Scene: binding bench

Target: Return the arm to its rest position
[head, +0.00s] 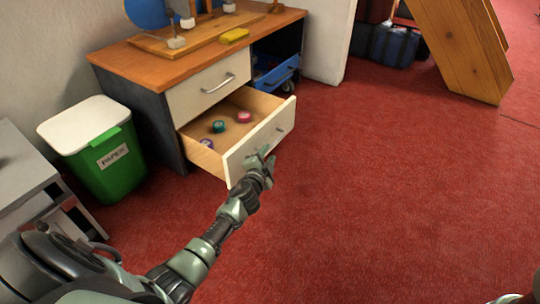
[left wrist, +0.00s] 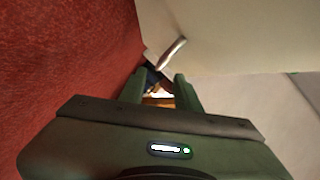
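My left arm reaches in from the lower left of the head view. Its gripper (head: 264,161) is just in front of the white front of the open lower drawer (head: 262,143). In the left wrist view the two fingers of this gripper (left wrist: 160,88) stand apart with nothing seen between them. A metal handle (left wrist: 172,52) on a pale front shows beyond the fingertips, apart from them. My right gripper is not seen.
The drawer holds a green roll (head: 218,126), a pink roll (head: 244,116) and a purple roll (head: 206,143). A green paper bin (head: 112,172) stands left of the wooden-topped bench (head: 165,66). Red carpet (head: 400,180) is clear to the right.

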